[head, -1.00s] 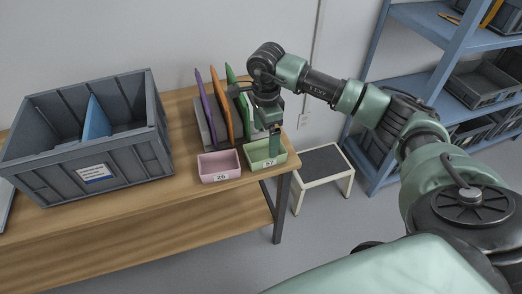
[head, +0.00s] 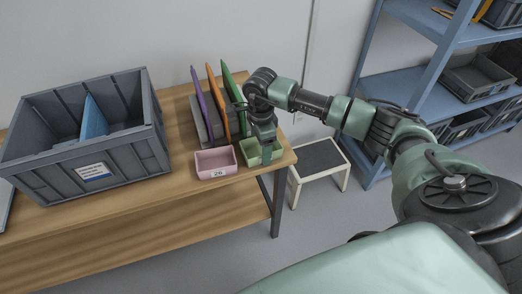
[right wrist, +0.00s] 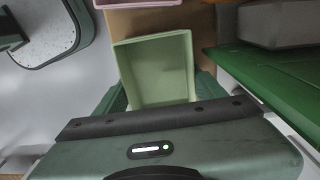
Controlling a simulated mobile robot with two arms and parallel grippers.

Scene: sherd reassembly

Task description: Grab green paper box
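The green paper box (head: 250,156) is a small, shallow, open-topped tray near the right end of the wooden table. In the head view my right gripper (head: 266,153) comes down over it and hides much of it. In the right wrist view the light green box (right wrist: 155,68) looks empty. The fingers of my right gripper (right wrist: 162,92) show on either side of the box's near part, spread apart. Whether they touch its walls is hard to see. My left gripper is not in view.
A pink box (head: 216,163) labelled 26 stands just left of the green box. Upright purple, orange and green boards (head: 232,90) stand in a rack behind. A large grey crate (head: 135,160) fills the table's left. A step stool (head: 320,158) and blue shelves (head: 400,75) are right.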

